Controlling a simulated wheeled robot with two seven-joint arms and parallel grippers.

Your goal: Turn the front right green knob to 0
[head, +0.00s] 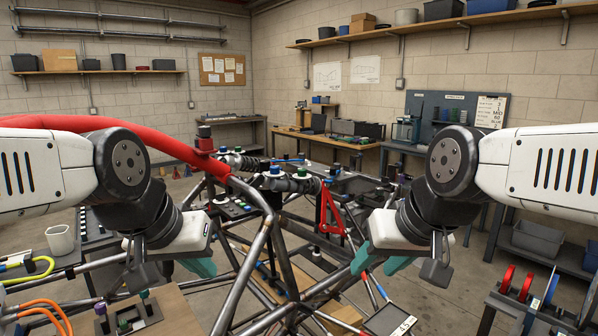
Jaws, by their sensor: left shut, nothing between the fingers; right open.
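Green knobs show in several places. One green knob (302,172) sits beside a blue knob (275,170) on a damper at the top of the tube chassis (262,240). Another small green knob (222,197) is on a dark panel left of the chassis tubes. I cannot tell which is the front right one, and no knob's dial reading is legible. My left gripper (204,268) is shut and empty, low at the left side of the chassis. My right gripper (380,262) is open with teal fingers apart, at the chassis's right. Neither gripper touches a green knob.
A thick red tube (110,124) arches in at the left. A red bracket (331,212) stands mid-chassis. A wooden board with small knobbed parts (145,305) is at front left. A dark tablet (391,320) lies at front right. A cart with red reels (507,278) is far right.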

